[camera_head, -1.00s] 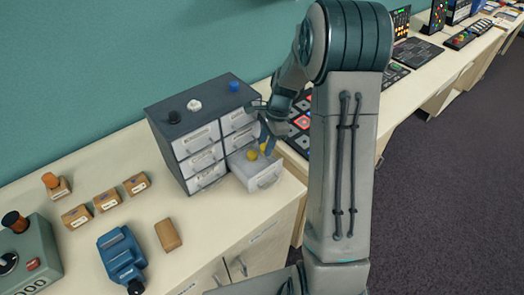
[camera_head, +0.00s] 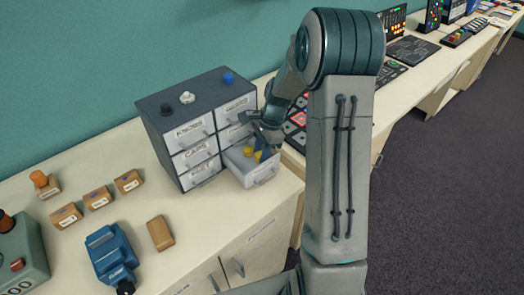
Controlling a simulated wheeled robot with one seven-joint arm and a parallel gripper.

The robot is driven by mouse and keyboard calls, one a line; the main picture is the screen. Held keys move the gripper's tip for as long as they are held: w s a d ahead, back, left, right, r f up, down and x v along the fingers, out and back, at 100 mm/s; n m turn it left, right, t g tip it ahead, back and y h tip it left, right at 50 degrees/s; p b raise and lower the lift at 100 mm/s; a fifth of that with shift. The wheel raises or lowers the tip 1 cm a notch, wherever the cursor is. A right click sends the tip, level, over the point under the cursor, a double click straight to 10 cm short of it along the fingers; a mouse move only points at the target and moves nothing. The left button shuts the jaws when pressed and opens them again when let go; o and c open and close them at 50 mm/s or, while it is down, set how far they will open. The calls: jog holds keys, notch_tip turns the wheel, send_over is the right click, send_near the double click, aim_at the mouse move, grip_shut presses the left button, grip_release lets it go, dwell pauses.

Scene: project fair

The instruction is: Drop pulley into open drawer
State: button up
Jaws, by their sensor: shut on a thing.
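The open drawer (camera_head: 264,178) is pulled out at the lower right of a dark cabinet with light grey drawer fronts. My gripper (camera_head: 262,152) points down over and partly into this drawer. It is shut on a small yellow piece (camera_head: 258,156), which I take to be the pulley; it is small and partly hidden by the fingers. Another small yellow piece (camera_head: 248,151) shows beside it, inside the drawer. I cannot tell whether the held piece touches the drawer floor.
The dark cabinet (camera_head: 196,100) has black, white and blue knobs on top. Several labelled wooden blocks (camera_head: 98,198), a plain block (camera_head: 160,233) and a blue device (camera_head: 110,254) lie at the left. Keypads and panels run along the right. Bare table lies before the cabinet.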

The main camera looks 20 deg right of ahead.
jog(key=shift+s+f, duration=0.2)
jog(key=shift+f, duration=0.35)
jog(key=o, duration=0.7)
jog(key=shift+c, duration=0.2)
jog(key=shift+w, duration=0.1)
jog(key=shift+w+r, duration=0.1)
jog(key=shift+r, duration=0.5)
jog(key=v, duration=1.2)
jog(key=s+a+r+n+t+h, duration=0.1)
jog(key=s+a+r+n+t, duration=0.1)
jog(key=s+n, duration=0.6)
jog(key=s+a+r+n+t+h, duration=0.1)
jog(key=s+a+n, duration=0.4)
jog(key=s, duration=1)
jog(key=r+n+h, duration=0.1)
jog(key=r+n, duration=0.1)
jog(key=n, duration=0.1)
jog(key=shift+n+t+b, duration=0.35)
jog(key=shift+n+t, duration=0.05)
